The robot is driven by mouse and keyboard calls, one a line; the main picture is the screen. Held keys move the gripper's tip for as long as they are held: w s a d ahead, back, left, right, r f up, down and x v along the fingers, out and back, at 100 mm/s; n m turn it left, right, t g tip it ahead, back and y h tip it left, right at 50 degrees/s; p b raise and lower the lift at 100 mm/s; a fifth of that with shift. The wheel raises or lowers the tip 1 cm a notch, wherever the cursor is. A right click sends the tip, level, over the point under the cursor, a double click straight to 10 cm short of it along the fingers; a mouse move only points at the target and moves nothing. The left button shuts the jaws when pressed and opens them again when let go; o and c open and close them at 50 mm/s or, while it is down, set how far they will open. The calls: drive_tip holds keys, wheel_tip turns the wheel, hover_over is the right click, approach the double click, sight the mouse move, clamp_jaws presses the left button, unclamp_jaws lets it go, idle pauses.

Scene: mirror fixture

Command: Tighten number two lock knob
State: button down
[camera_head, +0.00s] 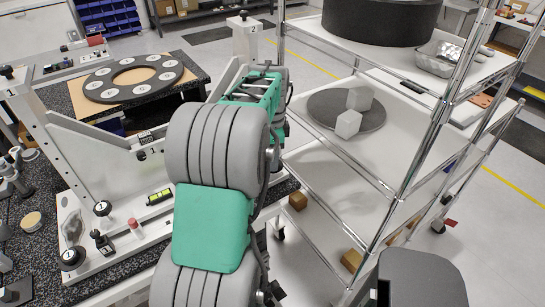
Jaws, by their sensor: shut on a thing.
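The mirror fixture is a grey frame with a left post (32,110) marked 1 and a right post (244,44) marked 2. A small dark knob (243,14) tops the post marked 2. My grey and green arm reaches up the middle to the right side of the fixture, just below the post marked 2. It covers that side's lower part, so I see no lock knob there. My gripper is hidden behind my arm, so its contact with any knob cannot be seen.
A wire-framed shelf cart (325,160) stands close on the right, with grey blocks (349,123) on a round plate. A numbered ring (134,78) lies on the table behind the fixture.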

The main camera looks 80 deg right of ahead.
drive_tip(key=c, duration=0.9)
unclamp_jaws()
drive_tip(key=shift+c, duration=0.2)
wheel_tip(320, 180, up, 8)
drive_tip(key=shift+f+b, duration=0.1)
drive_tip(key=shift+b, duration=0.4)
drive_tip(key=shift+s, duration=0.1)
